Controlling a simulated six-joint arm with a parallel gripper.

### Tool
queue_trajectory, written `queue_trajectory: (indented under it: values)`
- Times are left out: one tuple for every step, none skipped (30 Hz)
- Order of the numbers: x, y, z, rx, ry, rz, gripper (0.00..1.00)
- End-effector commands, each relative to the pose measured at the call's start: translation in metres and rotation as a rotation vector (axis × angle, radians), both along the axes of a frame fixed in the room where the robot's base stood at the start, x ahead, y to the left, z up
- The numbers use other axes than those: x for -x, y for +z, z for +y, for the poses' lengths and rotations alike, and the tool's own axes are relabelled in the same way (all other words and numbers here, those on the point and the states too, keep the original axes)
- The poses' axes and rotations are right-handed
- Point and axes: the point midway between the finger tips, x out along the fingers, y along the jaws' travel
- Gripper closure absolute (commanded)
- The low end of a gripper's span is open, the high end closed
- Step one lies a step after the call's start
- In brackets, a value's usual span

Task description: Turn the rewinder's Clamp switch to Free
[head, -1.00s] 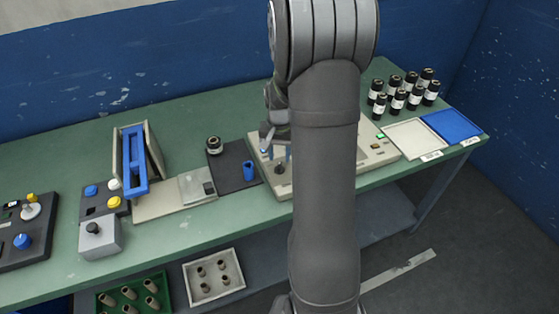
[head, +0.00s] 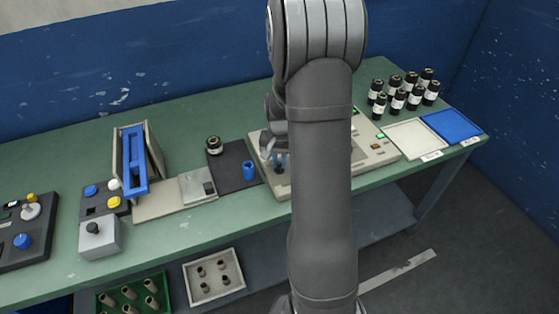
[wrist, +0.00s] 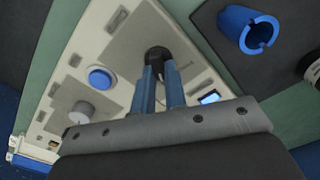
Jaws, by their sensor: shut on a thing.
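The rewinder is a beige machine (head: 376,152) on the green bench, partly hidden behind my arm in the head view. Its panel also shows in the wrist view (wrist: 85,70), with a black switch knob (wrist: 157,54) on a grey plate. My gripper (wrist: 162,78) points down at the panel, and its two blue fingers are shut on this black knob. In the head view my gripper (head: 279,164) is low over the machine's left front part, and the fingers hide most of the knob. The switch lettering is too small to read.
On the panel near the knob are a blue button (wrist: 101,78), a grey knob (wrist: 82,112) and a small lit display (wrist: 210,97). A blue cup (head: 249,170) stands on a dark mat (head: 230,158) left of the machine.

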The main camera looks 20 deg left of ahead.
Motion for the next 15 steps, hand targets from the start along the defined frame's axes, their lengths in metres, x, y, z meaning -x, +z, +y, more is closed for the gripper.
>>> queue_trajectory:
  values:
    - [-0.0001, 0.0003, 0.0001, 0.000, 0.005, 0.000, 1.00]
    - [-0.0001, 0.0003, 0.0001, 0.000, 0.010, 0.000, 1.00]
    - [0.0000, 0.0004, 0.0002, 0.000, 0.018, 0.000, 1.00]
    - [0.0000, 0.0004, 0.0002, 0.000, 0.027, 0.000, 1.00]
    - [0.0000, 0.0004, 0.0003, 0.000, 0.038, 0.000, 1.00]
    - [0.0000, 0.0004, 0.0004, 0.000, 0.053, 0.000, 1.00]
    - [0.0000, 0.0004, 0.0005, 0.000, 0.068, 0.000, 1.00]
    - [0.0001, 0.0005, 0.0007, 0.000, 0.084, 0.000, 1.00]
    - [0.0001, 0.0005, 0.0009, 0.000, 0.108, 0.000, 1.00]
    - [0.0003, 0.0005, 0.0010, 0.000, 0.127, 0.000, 1.00]
    - [0.0003, 0.0005, 0.0012, 0.000, 0.149, 0.000, 1.00]
    - [0.0004, 0.0006, 0.0014, 0.000, 0.180, 0.000, 1.00]
    - [0.0004, 0.0006, 0.0015, 0.000, 0.205, 0.000, 1.00]
    - [0.0004, 0.0006, 0.0016, 0.000, 0.230, 0.000, 1.00]
    - [0.0006, 0.0006, 0.0019, 0.000, 0.266, 0.000, 1.00]
